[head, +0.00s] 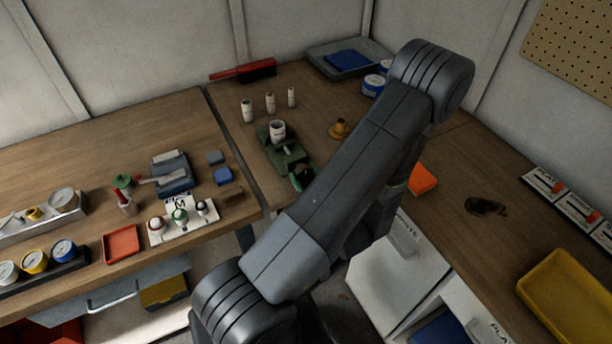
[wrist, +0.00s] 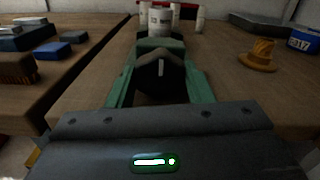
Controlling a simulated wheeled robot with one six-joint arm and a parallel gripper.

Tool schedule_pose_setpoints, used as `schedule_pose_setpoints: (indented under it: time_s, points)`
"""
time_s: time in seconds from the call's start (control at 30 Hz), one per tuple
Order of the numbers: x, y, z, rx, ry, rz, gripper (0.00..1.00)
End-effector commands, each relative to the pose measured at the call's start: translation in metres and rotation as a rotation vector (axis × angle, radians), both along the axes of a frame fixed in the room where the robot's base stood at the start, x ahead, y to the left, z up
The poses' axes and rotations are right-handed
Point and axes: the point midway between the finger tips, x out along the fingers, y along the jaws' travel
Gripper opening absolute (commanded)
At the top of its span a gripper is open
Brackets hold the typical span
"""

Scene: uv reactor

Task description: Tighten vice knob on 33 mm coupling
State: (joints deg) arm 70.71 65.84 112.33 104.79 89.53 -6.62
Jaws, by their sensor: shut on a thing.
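The small green vice (head: 290,160) stands on the back bench and holds a white coupling (head: 278,130) upright. In the wrist view the coupling (wrist: 160,20) rises beyond the vice's dark top. The dark vice knob (wrist: 150,82), with a short pale line on its face, is straight ahead of my gripper (wrist: 160,75). My gripper is shut on the knob, with green bars showing on both sides of it. In the head view my arm covers most of the gripper and the near end of the vice. The coupling's size marking is not readable.
Several white couplings (head: 270,102) stand behind the vice. A yellow-brown flanged piece (head: 340,129) and blue-labelled tins (head: 374,84) are to its right. A blue block (head: 223,176) and a brown brush-like block (head: 233,196) lie on the left bench, across a gap.

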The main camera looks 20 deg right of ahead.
Motion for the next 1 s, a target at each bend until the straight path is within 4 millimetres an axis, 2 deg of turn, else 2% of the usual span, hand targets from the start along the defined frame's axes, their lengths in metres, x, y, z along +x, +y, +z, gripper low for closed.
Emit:
schedule_pose_setpoints:
  time_s: [0.5,0.9,0.93,1.0]
  points:
    - [-0.0002,0.0007,0.0,0.376,0.029,0.0,0.24]
    - [-0.0001,0.0006,0.0002,0.409,0.032,0.0,0.24]
    - [-0.0001,0.0006,0.0002,0.408,0.032,0.0,0.51]
    - [-0.0001,0.0006,0.0002,0.408,0.032,0.0,0.64]
